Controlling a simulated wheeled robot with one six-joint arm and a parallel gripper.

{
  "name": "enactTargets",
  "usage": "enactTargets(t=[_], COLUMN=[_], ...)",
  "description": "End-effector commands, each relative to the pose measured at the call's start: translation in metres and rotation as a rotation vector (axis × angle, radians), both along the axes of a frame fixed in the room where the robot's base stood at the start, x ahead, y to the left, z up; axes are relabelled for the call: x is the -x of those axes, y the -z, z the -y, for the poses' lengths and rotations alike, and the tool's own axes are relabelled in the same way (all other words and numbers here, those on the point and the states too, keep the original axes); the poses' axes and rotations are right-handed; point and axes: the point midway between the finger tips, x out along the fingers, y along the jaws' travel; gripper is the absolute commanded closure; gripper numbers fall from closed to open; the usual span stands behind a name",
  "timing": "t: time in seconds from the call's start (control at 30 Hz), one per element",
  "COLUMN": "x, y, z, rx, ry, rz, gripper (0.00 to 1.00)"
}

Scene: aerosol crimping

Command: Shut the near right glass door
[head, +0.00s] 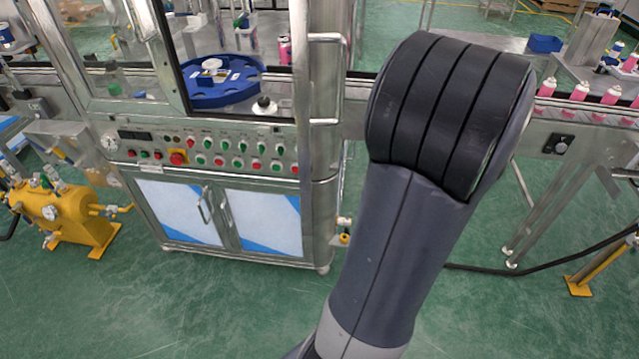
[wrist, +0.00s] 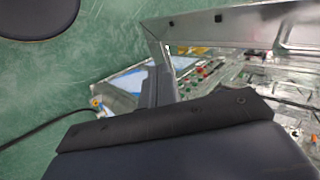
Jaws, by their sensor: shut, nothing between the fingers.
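The near right glass door (head: 326,75) appears in the head view as a steel frame seen nearly edge-on, with a bar handle, standing out from the machine at the right of an uncovered opening. It looks open. In the wrist view a long steel frame bar (wrist: 235,27) crosses the top; I cannot tell for sure that it is this door. My gripper (wrist: 157,78) shows in the wrist view as grey fingers, shut and empty, close to that bar. Whether they touch it is unclear. In the head view my gripper is hidden behind my arm.
The machine's button panel (head: 215,148) and lower cabinet doors (head: 222,215) are below the opening. A blue turntable (head: 222,88) is inside. A conveyor with pink cans (head: 566,98) runs right. A yellow pump unit (head: 62,212) stands left. Green floor in front is clear.

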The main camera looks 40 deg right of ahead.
Motion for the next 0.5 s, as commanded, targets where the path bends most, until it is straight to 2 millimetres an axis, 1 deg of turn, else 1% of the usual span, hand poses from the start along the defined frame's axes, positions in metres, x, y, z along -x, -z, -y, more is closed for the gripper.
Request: enactTargets(t=[0.17,0.5], x=[-0.012,-0.046], y=[0.016,0.066], z=[-0.016,-0.057], rx=[-0.004,-0.004], ry=[-0.003,-0.004], rz=[-0.002,-0.004], gripper=[1.0,1.0])
